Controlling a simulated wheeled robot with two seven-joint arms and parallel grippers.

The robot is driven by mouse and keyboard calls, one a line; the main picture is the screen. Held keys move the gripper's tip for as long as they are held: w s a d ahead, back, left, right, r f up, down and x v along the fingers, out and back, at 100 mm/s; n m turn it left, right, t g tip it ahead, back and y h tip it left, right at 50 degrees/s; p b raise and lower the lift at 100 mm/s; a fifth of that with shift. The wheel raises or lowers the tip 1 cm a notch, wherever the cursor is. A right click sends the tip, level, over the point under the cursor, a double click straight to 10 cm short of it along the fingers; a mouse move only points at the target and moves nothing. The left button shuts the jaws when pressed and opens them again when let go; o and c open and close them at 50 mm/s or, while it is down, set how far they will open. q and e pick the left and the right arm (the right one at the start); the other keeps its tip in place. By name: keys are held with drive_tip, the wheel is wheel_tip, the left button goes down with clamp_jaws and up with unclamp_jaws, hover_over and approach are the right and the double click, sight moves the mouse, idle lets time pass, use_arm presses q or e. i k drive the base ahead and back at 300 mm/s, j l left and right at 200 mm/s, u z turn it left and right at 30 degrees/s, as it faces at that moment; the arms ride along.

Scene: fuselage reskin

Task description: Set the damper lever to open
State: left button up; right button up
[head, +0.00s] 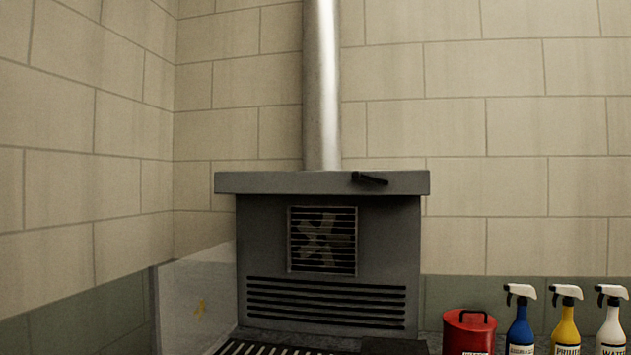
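The damper lever (370,179) is a small black handle on the front edge of the grey hood's top slab, right of its middle. It lies close to level, its right end slightly lower. No open or shut marking is legible beside it. The grey hood (270,230) stands against the block wall with a metal flue pipe (322,90) rising from its top. Neither of my grippers is in the head view.
A fan grille (322,240) and dark louvre slots (325,303) are on the hood's front. A red can (468,330) and blue, yellow and white spray bottles (566,325) stand at the lower right. A translucent panel (195,300) stands at left. Space before the lever is clear.

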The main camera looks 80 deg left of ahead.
sight(355, 175)
drive_tip(key=u, duration=2.4)
drive_tip(key=i+l, duration=0.65)
drive_tip(key=i+j+u, duration=0.05)
drive_tip(key=i, duration=0.05)
